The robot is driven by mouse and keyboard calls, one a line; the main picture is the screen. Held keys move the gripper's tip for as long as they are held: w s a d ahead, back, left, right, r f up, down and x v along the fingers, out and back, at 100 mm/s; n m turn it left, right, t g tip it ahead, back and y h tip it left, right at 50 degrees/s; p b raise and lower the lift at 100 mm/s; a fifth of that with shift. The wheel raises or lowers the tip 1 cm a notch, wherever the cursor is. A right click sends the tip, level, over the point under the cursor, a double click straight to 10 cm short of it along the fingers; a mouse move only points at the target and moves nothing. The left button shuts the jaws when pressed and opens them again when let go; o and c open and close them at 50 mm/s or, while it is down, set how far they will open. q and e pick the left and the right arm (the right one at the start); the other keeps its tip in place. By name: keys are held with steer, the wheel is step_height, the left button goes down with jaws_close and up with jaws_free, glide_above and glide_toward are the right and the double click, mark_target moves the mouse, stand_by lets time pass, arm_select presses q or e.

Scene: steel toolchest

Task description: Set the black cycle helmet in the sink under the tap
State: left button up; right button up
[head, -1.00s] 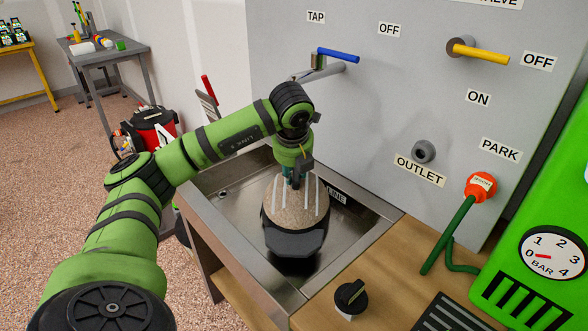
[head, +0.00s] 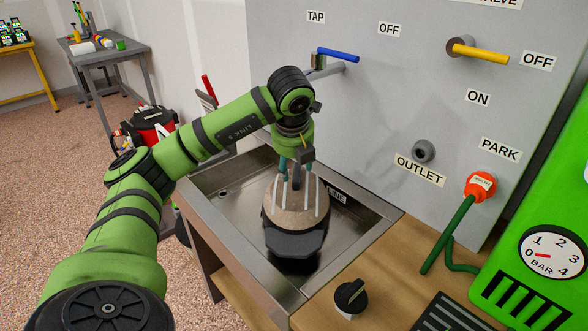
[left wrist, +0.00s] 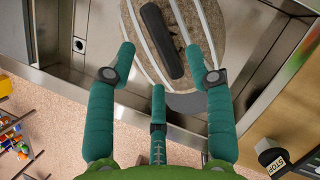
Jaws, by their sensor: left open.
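The black cycle helmet (head: 296,242) sits in the steel sink (head: 236,208), toward its front right. Its crown is tan-brown with pale stripes and its lower part is black. The left wrist view shows the striped crown (left wrist: 212,42) with a dark bar across it. The tap (head: 328,71), with a blue lever, juts from the grey wall behind the sink. My right gripper is not in view.
A wooden counter (head: 388,270) adjoins the sink at right, with a black knob (head: 351,297) on it. The outlet (head: 424,151) and a green hose (head: 446,238) are at the wall.

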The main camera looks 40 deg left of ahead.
arm_select(q)
steer(key=p+v, duration=0.1)
steer(key=v, duration=0.8)
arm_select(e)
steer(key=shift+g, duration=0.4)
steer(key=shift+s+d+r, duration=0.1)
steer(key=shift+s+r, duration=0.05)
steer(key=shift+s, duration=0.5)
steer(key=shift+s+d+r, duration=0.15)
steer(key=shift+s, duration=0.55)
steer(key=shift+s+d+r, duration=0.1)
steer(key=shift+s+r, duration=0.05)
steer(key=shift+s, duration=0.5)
